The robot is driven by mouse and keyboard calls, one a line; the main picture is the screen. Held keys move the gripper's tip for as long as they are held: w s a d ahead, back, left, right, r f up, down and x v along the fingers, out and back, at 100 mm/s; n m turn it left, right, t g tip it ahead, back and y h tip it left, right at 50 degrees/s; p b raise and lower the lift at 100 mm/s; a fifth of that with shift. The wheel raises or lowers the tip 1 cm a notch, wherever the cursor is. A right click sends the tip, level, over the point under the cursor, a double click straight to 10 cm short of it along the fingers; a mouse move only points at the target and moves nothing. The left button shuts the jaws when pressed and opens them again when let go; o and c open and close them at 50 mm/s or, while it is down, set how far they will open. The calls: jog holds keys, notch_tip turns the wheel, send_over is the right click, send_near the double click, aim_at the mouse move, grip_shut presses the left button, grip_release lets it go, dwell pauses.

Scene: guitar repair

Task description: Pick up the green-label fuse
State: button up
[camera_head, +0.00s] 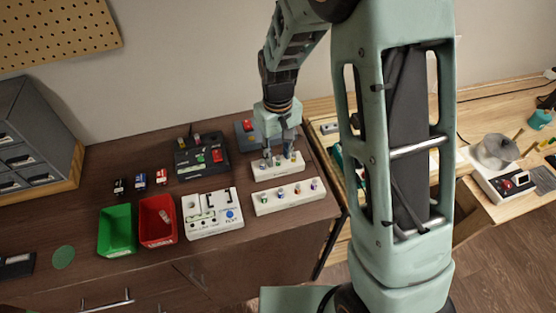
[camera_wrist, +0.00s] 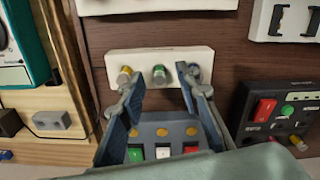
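A fuse with a green top (camera_wrist: 160,73) stands in the middle of a white block (camera_wrist: 185,53) in the wrist view. A yellow-topped fuse (camera_wrist: 124,76) stands to its left, and another fuse to its right is mostly behind a finger. My gripper (camera_wrist: 160,92) is open, with its fingertips on either side of the green-topped fuse; I see no contact with it. In the head view my gripper (camera_head: 279,151) is over the rear white block (camera_head: 263,174), where its fingers partly hide the fuses.
A second white block (camera_head: 290,208) with several fuses lies in front. A black device (camera_head: 186,170) and a blue-grey box (camera_head: 241,127) stand close to the gripper. Left are a white tester (camera_head: 200,233), a red bin (camera_head: 147,239) holding a small cylinder, and a green bin (camera_head: 117,228).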

jog(key=shift+f, duration=0.45)
grip_shut()
